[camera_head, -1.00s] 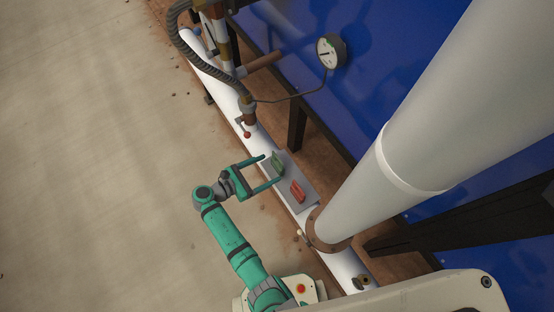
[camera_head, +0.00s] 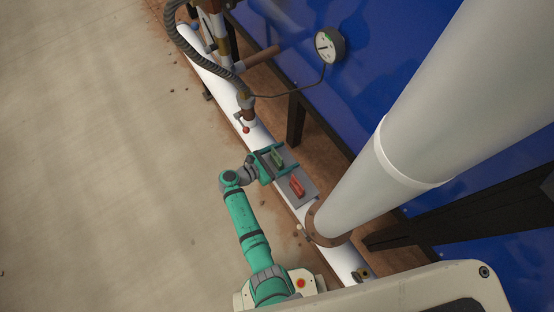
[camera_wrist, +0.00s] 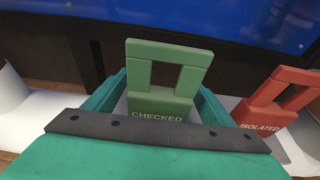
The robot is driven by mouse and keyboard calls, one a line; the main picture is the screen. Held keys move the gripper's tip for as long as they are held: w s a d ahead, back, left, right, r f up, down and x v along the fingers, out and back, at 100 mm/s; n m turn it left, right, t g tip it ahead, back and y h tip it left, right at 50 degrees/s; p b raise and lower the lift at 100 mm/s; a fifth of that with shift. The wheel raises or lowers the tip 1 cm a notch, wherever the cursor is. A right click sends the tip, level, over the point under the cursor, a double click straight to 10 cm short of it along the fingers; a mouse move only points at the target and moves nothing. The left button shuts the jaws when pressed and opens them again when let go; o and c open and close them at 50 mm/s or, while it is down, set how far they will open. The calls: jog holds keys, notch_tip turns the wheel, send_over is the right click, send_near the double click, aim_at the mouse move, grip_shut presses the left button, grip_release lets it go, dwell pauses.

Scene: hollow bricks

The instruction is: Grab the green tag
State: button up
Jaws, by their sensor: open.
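The green tag (camera_wrist: 162,104), marked "CHECKED", stands upright with a rectangular opening in its upper part. In the head view the green tag (camera_head: 277,159) is on a grey plate (camera_head: 305,187) over the white pipe. My gripper (camera_head: 277,158) is open, with one finger on each side of the green tag. In the wrist view the tag shows between the teal fingers of my gripper (camera_wrist: 160,100); its lower end is hidden behind the gripper body. I cannot tell whether the fingers touch it.
A red tag (camera_head: 297,186), marked "ISOLATED", stands on the same plate, close to one finger. A thick white pipe (camera_head: 390,150) rises at the right. A red-knobbed valve (camera_head: 245,129) and a gauge (camera_head: 330,46) are further back.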

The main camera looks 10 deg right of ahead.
jog(key=c, duration=1.2)
jog(key=shift+r, duration=0.1)
